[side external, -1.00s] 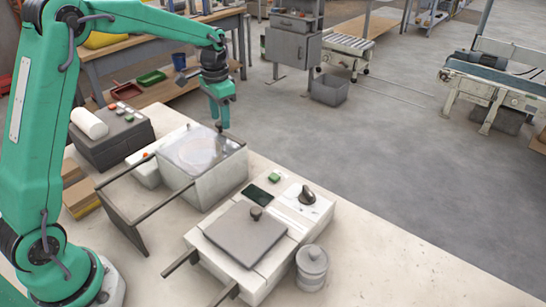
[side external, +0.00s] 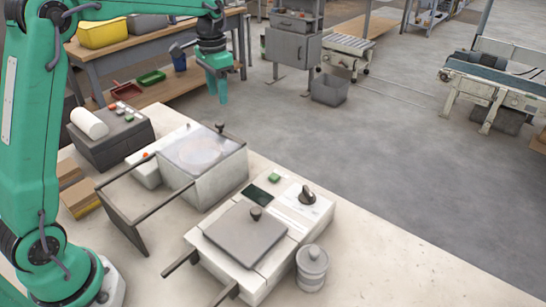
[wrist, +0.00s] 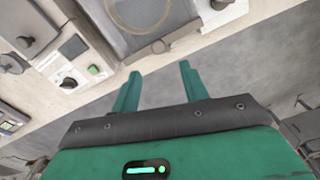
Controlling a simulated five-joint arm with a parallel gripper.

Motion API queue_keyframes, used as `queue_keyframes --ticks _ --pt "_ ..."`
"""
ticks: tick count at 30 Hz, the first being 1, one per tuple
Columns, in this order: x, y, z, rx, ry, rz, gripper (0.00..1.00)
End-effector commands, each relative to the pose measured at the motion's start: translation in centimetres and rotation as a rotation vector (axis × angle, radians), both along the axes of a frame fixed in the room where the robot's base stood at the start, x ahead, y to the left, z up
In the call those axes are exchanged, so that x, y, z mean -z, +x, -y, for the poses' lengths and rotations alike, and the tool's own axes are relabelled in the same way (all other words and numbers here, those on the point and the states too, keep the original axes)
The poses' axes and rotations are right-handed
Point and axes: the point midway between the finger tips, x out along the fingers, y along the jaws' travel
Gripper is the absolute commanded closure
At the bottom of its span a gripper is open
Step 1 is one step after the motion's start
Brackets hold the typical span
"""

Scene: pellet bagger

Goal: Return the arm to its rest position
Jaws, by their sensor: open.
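My gripper (side external: 218,92) is green and hangs from the raised arm, beyond the far edge of the worktable in the side external view. In the wrist view my gripper (wrist: 157,82) has its two fingers apart with nothing between them. The bagger box with a clear lid (side external: 215,170) stands below and in front of it, with a dark knob (side external: 220,127) on the lid. The lid is down, and my gripper is clear of it. The wrist view shows part of that box (wrist: 178,40) beyond the fingertips.
A white machine with a grey hatch (side external: 245,236) and a dial stands to the right on the worktable (side external: 395,270). A lidded canister (side external: 312,268) is beside it. A dark box with a white roll (side external: 88,124) is at left. A bench with a yellow bin (side external: 100,33) stands behind.

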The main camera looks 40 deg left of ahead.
Motion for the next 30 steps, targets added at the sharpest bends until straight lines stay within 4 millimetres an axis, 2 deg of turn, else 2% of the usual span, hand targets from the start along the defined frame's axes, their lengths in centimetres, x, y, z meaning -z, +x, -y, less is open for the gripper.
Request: queue_keyframes --ticks 5,11,21,30 --pt "-0.2 -0.2 0.1 -0.002 0.001 0.005 0.55" --pt "-1.5 -1.6 0.7 -0.016 0.004 0.034 0.55" --pt "-4.6 -6.9 2.8 -0.067 0.009 0.131 0.55" --pt "-6.0 -12.4 4.5 -0.117 0.004 0.225 0.55"
